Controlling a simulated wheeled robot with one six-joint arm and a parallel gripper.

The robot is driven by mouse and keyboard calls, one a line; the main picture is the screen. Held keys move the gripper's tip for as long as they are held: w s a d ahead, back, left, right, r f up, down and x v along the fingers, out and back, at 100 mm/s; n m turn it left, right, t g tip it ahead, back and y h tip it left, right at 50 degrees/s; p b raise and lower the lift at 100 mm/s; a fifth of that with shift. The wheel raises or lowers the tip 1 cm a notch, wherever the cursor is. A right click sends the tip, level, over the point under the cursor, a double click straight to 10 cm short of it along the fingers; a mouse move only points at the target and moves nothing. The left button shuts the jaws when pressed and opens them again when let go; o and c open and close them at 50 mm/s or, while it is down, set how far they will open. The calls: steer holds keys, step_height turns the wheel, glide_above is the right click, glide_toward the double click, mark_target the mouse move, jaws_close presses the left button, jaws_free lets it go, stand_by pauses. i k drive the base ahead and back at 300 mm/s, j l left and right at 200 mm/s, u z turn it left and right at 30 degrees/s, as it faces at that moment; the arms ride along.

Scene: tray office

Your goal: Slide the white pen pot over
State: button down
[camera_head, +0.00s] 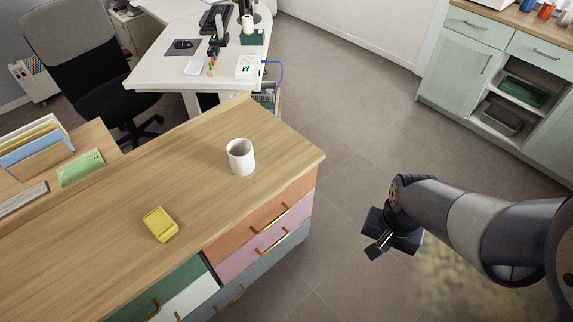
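The white pen pot (240,160) stands upright on the wooden top of the drawer cabinet (110,235), near its right end. It is a plain white cylinder with an open top, and I see nothing sticking out of it. My gripper (376,248) hangs over the floor to the right of the cabinet, well apart from the pot. The gripper is small and dark here, and I cannot make out a gap between its fingers.
A yellow block-like item (160,224) lies on the cabinet top, left and nearer than the pot. Letter holders with papers (42,150) stand at the far left. A white desk (170,68) and black chair (85,60) are behind. The floor (345,130) on the right is clear.

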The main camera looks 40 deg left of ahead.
mark_target(240, 152)
steer(key=i+u, duration=0.1)
steer(key=u, duration=0.35)
steer(key=i+j+u, duration=0.1)
steer(key=u, duration=0.3)
steer(key=i+u, duration=0.1)
steer(key=u, duration=0.35)
steer(key=i+u, duration=0.1)
steer(key=u, duration=0.3)
steer(key=i+l+u, duration=0.3)
steer(key=i+l, duration=0.15)
steer(key=i+l+u, duration=0.35)
steer(key=i+l, duration=0.25)
